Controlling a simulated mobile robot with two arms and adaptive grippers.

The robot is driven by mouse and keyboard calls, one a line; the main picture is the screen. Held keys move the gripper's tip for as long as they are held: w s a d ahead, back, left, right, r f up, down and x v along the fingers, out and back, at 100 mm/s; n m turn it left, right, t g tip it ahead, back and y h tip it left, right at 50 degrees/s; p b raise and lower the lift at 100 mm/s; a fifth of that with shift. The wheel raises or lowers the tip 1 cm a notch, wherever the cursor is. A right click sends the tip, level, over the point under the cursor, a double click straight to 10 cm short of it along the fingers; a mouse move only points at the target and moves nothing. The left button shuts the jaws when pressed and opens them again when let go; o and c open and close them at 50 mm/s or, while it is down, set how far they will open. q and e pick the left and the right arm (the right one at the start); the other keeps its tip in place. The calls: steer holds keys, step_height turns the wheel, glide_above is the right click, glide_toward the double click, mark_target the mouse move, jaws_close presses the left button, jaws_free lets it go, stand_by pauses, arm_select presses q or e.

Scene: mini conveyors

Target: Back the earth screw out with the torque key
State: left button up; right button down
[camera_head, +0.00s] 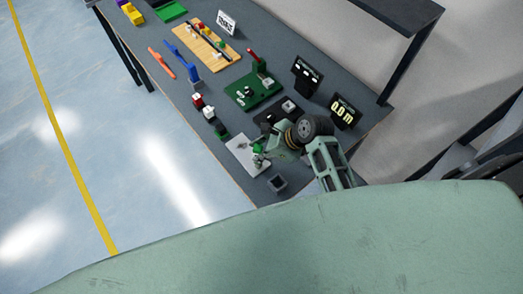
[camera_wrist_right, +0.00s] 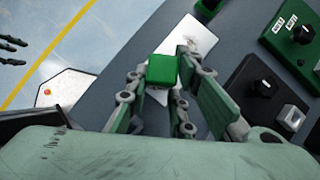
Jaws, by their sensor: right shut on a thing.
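The torque key shows as a square green head (camera_wrist_right: 162,70) between my right fingers. My right gripper (camera_wrist_right: 165,84) is shut on it. In the head view the gripper (camera_head: 260,152) is over the right part of a pale plate (camera_head: 237,145), which also shows behind the green head in the wrist view (camera_wrist_right: 201,36). The key's lower end is hidden, so I cannot tell whether it touches a screw. The earth screw cannot be made out. My left gripper (camera_wrist_right: 12,50) shows at the left edge of the wrist view, well away from the bench, with its fingers apart and empty.
A small dark open box (camera_head: 277,183) stands near the bench's front edge. A black panel with a knob (camera_wrist_right: 262,88) and a green station (camera_head: 250,92) are close by. Displays (camera_head: 343,112) stand at the back. Floor (camera_head: 150,150) left of the bench is clear.

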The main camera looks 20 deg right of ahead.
steer(key=shift+f, duration=0.4)
